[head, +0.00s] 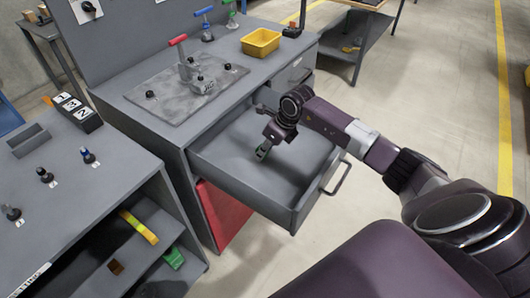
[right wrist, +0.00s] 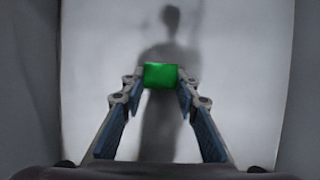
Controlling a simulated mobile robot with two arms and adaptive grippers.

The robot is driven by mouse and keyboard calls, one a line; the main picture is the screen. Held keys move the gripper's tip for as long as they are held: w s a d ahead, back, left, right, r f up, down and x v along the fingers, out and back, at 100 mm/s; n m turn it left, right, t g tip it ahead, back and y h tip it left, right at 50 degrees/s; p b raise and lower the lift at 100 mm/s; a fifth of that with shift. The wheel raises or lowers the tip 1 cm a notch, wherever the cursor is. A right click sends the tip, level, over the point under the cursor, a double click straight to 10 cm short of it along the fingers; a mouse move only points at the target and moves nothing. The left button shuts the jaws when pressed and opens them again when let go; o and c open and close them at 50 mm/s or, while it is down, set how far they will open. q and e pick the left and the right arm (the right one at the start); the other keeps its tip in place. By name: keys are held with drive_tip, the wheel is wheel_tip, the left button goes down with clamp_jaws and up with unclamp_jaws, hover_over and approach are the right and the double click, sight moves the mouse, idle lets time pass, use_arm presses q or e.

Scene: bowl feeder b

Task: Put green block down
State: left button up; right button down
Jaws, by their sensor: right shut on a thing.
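My right gripper (head: 263,151) reaches down into an open grey drawer (head: 312,196) below the workbench top. In the right wrist view the green block (right wrist: 160,76) sits between the tips of my right gripper (right wrist: 160,92), which is shut on it. Below the block are the pale drawer floor and a dark shadow; I cannot tell if the block touches the floor. In the head view the block is too small and covered to make out clearly. The drawer looks otherwise empty. My left gripper is not in view.
On the bench stand a yellow bin (head: 261,43), a metal plate (head: 186,88) and a red-handled clamp (head: 183,60). A grey shelf unit at left holds a yellow item (head: 139,227) and a green item (head: 174,258). The drawer handle (head: 338,179) juts toward clear floor.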

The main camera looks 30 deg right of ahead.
drive_tip(key=shift+f, duration=0.9)
drive_tip(key=c, duration=1.5)
unclamp_jaws()
drive_tip(key=shift+f, duration=0.1)
drive_tip(key=shift+r, duration=0.25)
drive_tip(key=b+v, duration=0.1)
drive_tip(key=v, duration=1.1)
